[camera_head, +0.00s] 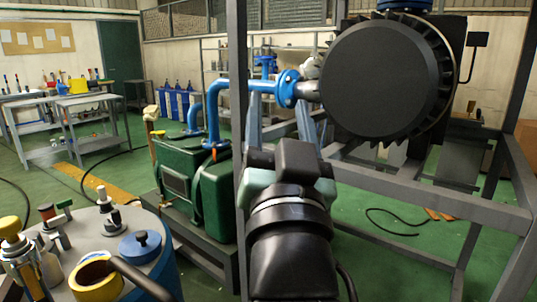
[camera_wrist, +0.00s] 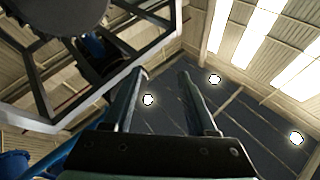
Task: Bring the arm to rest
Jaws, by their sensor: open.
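My gripper (camera_wrist: 163,76) shows in the wrist view with its two dark fingers apart and nothing between them. Behind the fingers are a dark panelled surface, the ceiling and bright lamps, so the wrist camera looks upward. In the head view my black and grey-green arm (camera_head: 290,215) rises from the bottom middle. Its fingers cannot be made out there. The arm overlaps the grey steel frame (camera_head: 430,186) in the picture; I cannot tell the distance between them.
A large black round machine (camera_head: 385,80) sits on the frame, joined to a blue pipe (camera_head: 245,87). A green pump unit (camera_head: 215,195) stands left of my arm. A drum with a blue lid (camera_head: 140,246) and valves is at the lower left. Workbenches (camera_head: 85,103) stand farther back; green floor lies between.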

